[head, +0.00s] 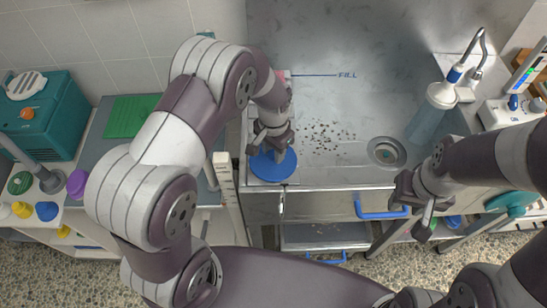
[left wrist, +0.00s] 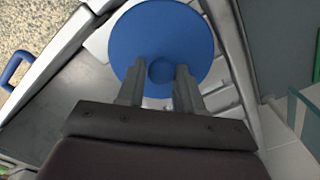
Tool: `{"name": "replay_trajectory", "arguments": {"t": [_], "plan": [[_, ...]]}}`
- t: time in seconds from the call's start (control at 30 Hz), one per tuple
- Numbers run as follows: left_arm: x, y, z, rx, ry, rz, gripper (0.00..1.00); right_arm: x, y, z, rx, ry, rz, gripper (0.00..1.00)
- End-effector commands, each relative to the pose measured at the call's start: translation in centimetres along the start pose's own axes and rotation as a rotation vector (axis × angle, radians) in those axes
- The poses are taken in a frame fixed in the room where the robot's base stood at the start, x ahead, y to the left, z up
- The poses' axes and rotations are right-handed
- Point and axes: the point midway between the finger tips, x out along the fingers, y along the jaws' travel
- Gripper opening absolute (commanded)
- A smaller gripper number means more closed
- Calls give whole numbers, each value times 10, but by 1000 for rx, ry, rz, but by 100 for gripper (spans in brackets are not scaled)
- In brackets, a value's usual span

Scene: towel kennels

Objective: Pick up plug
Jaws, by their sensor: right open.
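The plug is a blue round disc (head: 267,172) with a small raised knob in its middle, on the ledge at the left side of the steel basin; it fills the upper middle of the left wrist view (left wrist: 195,35). My left gripper (head: 274,152) is right above the disc, pointing down. In the left wrist view its two fingers (left wrist: 158,75) stand on either side of the knob, with no clear gap to it. Whether the disc is lifted I cannot tell. My right gripper (head: 414,215) is open and empty, in front of the basin's front edge at the right.
The steel basin (head: 330,165) has dark bits scattered on its floor and a round drain (head: 386,152) at the right. A soap bottle (head: 432,110) and tap (head: 474,60) stand at the right. A teal machine (head: 42,118) and a green mat (head: 130,115) are at the left.

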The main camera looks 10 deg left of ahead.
Motion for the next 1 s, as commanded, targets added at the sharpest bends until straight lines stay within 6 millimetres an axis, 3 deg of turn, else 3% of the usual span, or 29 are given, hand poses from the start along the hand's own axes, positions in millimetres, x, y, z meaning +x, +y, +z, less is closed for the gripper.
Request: {"name": "replay_trajectory", "arguments": {"t": [0.03, 0.1, 0.47, 0.7, 1.0], "plan": [[0, 0, 0, 0, 0, 0, 19, 0, 0, 0, 0, 0, 0, 43], [0, 0, 0, 0, 0, 0, 0, 0, 0, 0, 0, 0, 0, 43], [-4, 0, 0, 0, 1, -1, 0, 1, 0, 0, 0, 0, 0, 43], [-39, -1, -1, -1, 4, -3, 0, 9, 0, 1, 0, 0, 0, 43], [-79, 15, -69, 2, 2, -2, 0, 24, 0, 3, 0, 0, 0, 43]]}}
